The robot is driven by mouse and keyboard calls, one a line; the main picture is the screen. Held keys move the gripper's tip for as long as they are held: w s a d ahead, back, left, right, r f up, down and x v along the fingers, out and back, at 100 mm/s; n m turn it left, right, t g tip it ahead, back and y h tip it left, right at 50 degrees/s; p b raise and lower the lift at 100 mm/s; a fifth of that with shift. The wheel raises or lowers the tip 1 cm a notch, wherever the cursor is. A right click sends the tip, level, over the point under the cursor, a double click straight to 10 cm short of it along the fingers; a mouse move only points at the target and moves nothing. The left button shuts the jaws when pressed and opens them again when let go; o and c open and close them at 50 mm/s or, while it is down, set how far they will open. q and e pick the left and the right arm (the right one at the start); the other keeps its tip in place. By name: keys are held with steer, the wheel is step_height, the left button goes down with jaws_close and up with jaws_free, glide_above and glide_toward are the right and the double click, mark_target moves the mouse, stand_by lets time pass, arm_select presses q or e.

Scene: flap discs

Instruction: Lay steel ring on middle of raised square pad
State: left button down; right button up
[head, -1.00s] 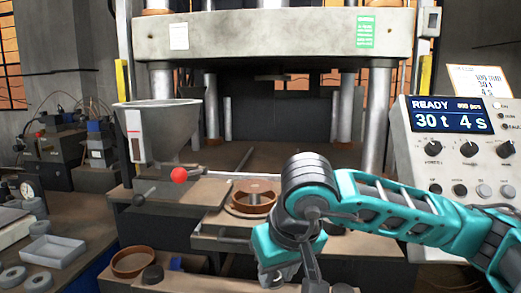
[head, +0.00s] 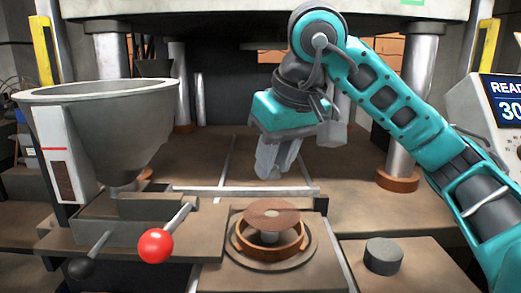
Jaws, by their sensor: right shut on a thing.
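My right gripper (head: 272,172) hangs in the middle of the head view, fingers pointing down, behind and above the round mould. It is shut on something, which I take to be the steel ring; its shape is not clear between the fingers. The mould (head: 302,246) is a copper-brown ring on a round base, with a brown disc with a centre hole (head: 270,216) at its top. A low flat block (head: 412,282) at lower right may be the raised square pad; I cannot be sure. A dark round puck (head: 384,256) stands on it. My left gripper is not in view.
A large grey hopper (head: 115,110) stands at the left, with a red-knobbed lever (head: 156,246) in front. Press columns (head: 408,120) rise on both sides. A control box (head: 500,105) is at the right edge. The press bed behind the gripper is clear.

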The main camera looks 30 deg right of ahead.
mark_target(277, 178)
steer(key=shift+s+f, duration=0.1)
steer(key=shift+f, duration=0.45)
step_height(277, 178, down, 3)
steer(key=shift+s+r+b, duration=0.1)
steer(key=shift+b, duration=0.6)
steer(key=shift+f+b, duration=0.5)
steer(key=shift+f, duration=0.15)
steer(key=shift+f+b, duration=0.6)
steer(key=shift+f, duration=0.15)
steer(key=o, duration=1.1)
